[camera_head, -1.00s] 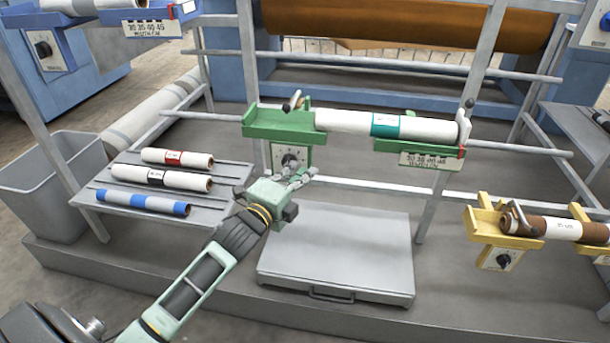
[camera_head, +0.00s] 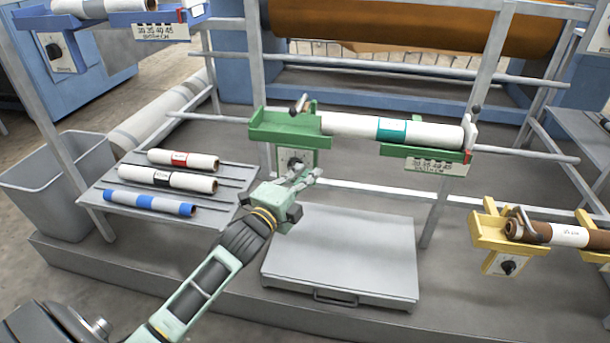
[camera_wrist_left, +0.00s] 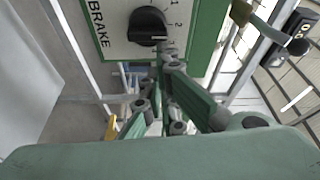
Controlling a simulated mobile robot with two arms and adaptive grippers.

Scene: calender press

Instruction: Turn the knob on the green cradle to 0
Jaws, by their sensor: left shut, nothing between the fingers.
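The green cradle (camera_head: 275,127) holds a white roll with a teal band (camera_head: 391,130) on the frame. Below its left end hangs a pale plate with a dark knob (camera_head: 296,162). In the left wrist view the black knob (camera_wrist_left: 148,25) sits on a plate marked BRAKE, with a scale where 1 and 2 are readable. A pale mark shows near the knob's lower edge in that view; the exact setting is unclear. My left gripper (camera_head: 308,178) is just below and in front of the knob, shut and empty. Its fingertips (camera_wrist_left: 166,55) appear close beside the knob; contact cannot be told.
A grey shelf (camera_head: 200,205) with several rolls is at left, next to a grey bin (camera_head: 45,205). A flat grey platform (camera_head: 345,250) lies below the cradle. A yellow cradle (camera_head: 487,230) is at right, a blue one (camera_head: 120,20) at upper left. Frame bars surround the knob.

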